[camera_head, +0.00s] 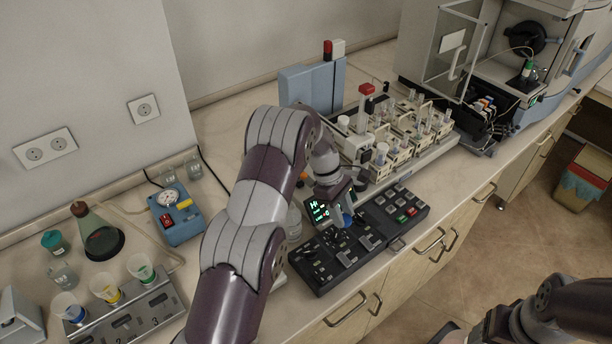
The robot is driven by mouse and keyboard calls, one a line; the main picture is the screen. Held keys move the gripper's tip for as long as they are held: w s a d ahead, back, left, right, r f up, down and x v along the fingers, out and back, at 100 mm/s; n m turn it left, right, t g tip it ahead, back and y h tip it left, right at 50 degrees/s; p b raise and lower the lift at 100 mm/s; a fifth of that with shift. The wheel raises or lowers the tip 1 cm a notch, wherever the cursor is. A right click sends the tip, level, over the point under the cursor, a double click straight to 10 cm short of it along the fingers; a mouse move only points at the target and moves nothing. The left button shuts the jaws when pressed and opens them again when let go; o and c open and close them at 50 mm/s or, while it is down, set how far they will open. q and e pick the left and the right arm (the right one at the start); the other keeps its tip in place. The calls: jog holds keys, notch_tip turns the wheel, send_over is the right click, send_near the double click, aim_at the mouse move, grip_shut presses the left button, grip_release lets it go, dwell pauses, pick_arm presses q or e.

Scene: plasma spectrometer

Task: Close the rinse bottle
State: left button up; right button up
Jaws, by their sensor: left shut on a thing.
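My left gripper (345,216) is over the black control panel, beside its small lit display. It is shut on a small blue thing, which may be a cap; the gripper hides most of it. A pale, clear bottle (294,222) stands just right of my left forearm and left of the gripper. It may be the rinse bottle. My arm partly hides it, and I cannot tell whether its top is open. My right arm comes in at the lower right, and its gripper is not clearly in the picture.
The black control panel (322,262) with buttons lies below the gripper. Behind it is a sampler rack (400,150) with several vials. A blue device (178,214), a flask (101,238) and a tray (150,318) with three cups stand at left. The spectrometer (425,55) is at upper right.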

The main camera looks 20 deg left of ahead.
pick_arm(q)
jog(key=s+d+f+m, duration=0.1)
jog(key=s+d, duration=0.1)
jog(key=s+d+f+m+g+b, duration=0.1)
jog(key=s+d+m, duration=0.1)
jog(key=s+d+f+m+g+b, duration=0.1)
jog(key=d+m, duration=0.1)
jog(key=shift+s+d+f+y, duration=0.3)
jog(key=shift+s+y, duration=0.1)
jog(key=s+d+f+m+g+y+b, duration=0.1)
jog(key=s+d+f+m, duration=0.1)
jog(key=s+d+m, duration=0.2)
jog(key=s+m, duration=0.1)
jog(key=s, duration=0.2)
jog(key=shift+d+y, duration=0.3)
pick_arm(e)
notch_tip(320, 180, down, 4)
jog(key=shift+f, duration=0.25)
